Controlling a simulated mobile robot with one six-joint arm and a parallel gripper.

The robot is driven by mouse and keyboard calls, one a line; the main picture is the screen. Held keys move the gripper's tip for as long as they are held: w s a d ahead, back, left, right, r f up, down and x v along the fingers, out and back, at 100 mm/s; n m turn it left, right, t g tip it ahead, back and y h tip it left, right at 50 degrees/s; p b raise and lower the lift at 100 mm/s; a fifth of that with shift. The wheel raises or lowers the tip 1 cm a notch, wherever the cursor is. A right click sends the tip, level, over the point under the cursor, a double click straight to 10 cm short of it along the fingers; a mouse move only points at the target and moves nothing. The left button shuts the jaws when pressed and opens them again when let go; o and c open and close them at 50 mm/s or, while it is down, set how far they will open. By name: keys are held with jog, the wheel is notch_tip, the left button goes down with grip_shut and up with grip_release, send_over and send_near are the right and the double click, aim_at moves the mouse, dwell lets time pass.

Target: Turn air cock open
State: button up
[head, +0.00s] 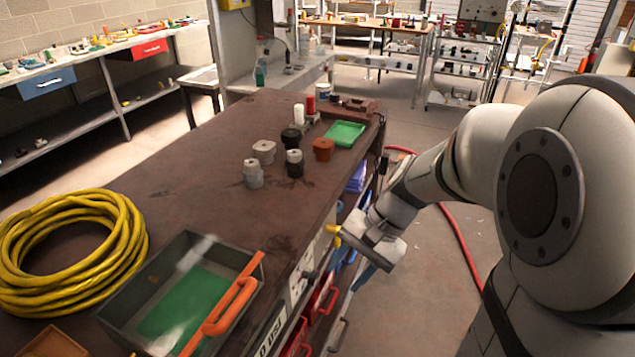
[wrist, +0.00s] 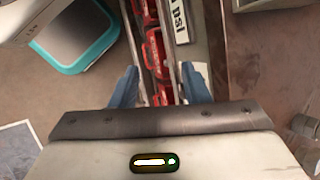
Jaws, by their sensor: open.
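A small yellow part (head: 335,230) shows at the front side of the brown workbench, just left of my gripper. It may be the air cock's handle, but it is too small to be sure, and I cannot tell its setting. My gripper (head: 358,262) is beside the bench front, below the top's level. In the wrist view my gripper (wrist: 160,88) has its two blue fingers apart with nothing held between them. I cannot make out the air cock in the wrist view. Whether a finger touches the yellow part is unclear.
The workbench (head: 200,170) carries a yellow hose coil (head: 70,250), a grey tray (head: 165,325) with an orange handle, and a green tray (head: 344,133). Red drawers (head: 322,297) line its front; red parts (wrist: 152,45) show between my fingers. A red hose (head: 460,243) lies on the floor.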

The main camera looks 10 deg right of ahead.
jog(key=w+f+m+y+b, duration=0.3)
jog(key=w+f+m+y, duration=0.2)
jog(key=w+f, duration=0.15)
jog(key=m+t+y+b, duration=0.4)
jog(key=m+t+y, duration=0.1)
jog(key=m+t, duration=0.6)
send_near(338, 239)
jog(key=w+a+m, duration=0.1)
jog(key=w+a, duration=0.1)
jog(key=w, duration=0.1)
jog(key=shift+g, duration=0.4)
jog(key=x, duration=0.7)
jog(key=shift+a+f, duration=0.1)
jog(key=shift+f, duration=0.3)
jog(key=shift+c, duration=0.3)
grip_shut()
